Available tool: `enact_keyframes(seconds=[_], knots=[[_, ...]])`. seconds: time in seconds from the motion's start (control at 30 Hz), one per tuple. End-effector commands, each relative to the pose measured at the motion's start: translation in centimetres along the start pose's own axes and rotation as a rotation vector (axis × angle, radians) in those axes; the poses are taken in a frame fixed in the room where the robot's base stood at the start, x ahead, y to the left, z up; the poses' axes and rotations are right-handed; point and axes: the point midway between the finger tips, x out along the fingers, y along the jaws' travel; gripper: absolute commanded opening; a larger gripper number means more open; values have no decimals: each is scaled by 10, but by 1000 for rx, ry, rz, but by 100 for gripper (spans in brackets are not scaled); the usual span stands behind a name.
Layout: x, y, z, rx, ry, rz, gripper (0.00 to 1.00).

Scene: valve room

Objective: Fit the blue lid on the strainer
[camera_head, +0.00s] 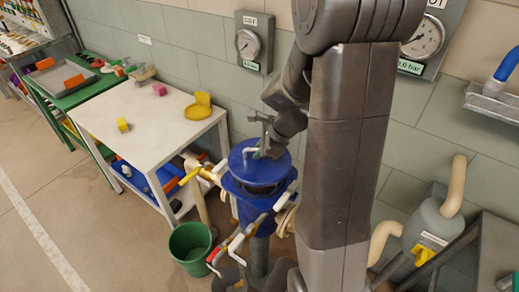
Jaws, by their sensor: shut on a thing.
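The blue lid (240,165) is a round disc with a handle on top. My gripper (262,150) is shut on the lid's handle from above. The strainer (240,205) is a blue upright body directly below the lid, with pipes at its sides. A dark band shows between the lid and the strainer's rim at the front. I cannot tell whether the lid touches the rim at any point. My arm hides part of the lid's right side and the space behind it.
A white table (150,115) with small yellow and pink blocks stands left of the strainer. A green bucket (190,246) is on the floor at front left. Valve handles (235,243) stick out in front of the strainer. A gauge (249,43) hangs on the wall behind.

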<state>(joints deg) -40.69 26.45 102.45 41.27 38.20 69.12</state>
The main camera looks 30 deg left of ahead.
Motion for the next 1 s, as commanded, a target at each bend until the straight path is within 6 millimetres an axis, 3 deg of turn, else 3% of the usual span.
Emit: enact_keyframes(seconds=[1.0], knots=[[26,7,-14,-1,-1,-3,0]])
